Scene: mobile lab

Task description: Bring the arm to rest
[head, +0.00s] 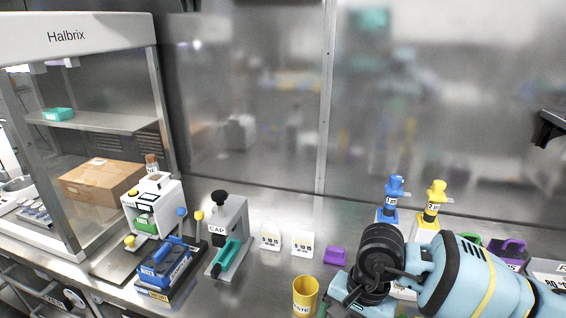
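My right arm (468,277) comes in from the lower right, light blue with yellow stripes. It bends at a black joint (376,262) above the front part of the bench, and a light blue part below that joint runs out at the bottom edge. No fingertips of my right gripper show. My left arm and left gripper are out of the picture. I see nothing held.
A yellow cup (305,296) stands just left of my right arm. Blue (391,205) and yellow (433,207) dispensers stand behind it. A purple block (335,255), a CAP press (230,235) and a blue rack (167,265) are farther left on the steel bench.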

